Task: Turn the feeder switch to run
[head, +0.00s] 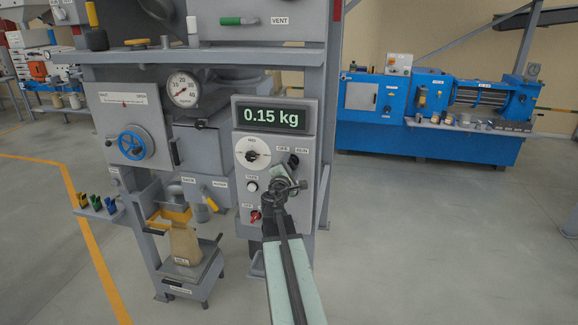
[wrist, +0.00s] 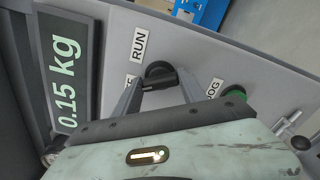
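The feeder switch is a black rotary knob with a raised bar, on the grey control panel; it shows in the head view (head: 294,160) and near the middle of the wrist view (wrist: 160,74). In the wrist view a RUN label (wrist: 139,43) lies up and left of it, and another label is mostly hidden behind the left finger. My gripper (wrist: 160,84) is open, with one finger on each side of the knob; I cannot tell whether they touch it. In the head view my gripper (head: 290,180) is just in front of the panel, below the switch.
The display (head: 274,116) above the switch reads 0.15 kg. A green button (wrist: 235,93) with a JOG label (wrist: 214,88) is close to the right finger. A white dial (head: 252,154) and a red knob (head: 254,216) are on the same panel.

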